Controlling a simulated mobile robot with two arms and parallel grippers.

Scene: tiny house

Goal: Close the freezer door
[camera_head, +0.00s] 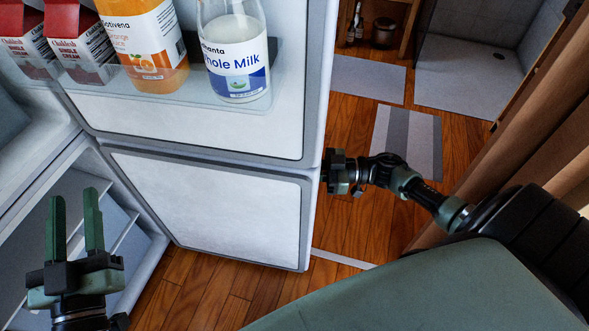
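The freezer door (215,205) is the lower white door, standing open with its inner panel facing me. The freezer compartment (120,225), with pale shelves, is exposed at the left. My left gripper (75,207) is open and empty, fingers pointing up, in front of the compartment at the lower left. My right gripper (335,172) is at the free edge of the freezer door, near the seam with the upper door. Its fingers do not show clearly, and I cannot tell whether it touches the door.
The upper fridge door (200,120) is also open, its shelf holding a milk bottle (236,60), an orange juice bottle (148,50) and red-and-white cartons (78,45). Wooden floor (345,225) and mats (408,140) lie beyond. A brown curtain-like surface (530,110) borders the right.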

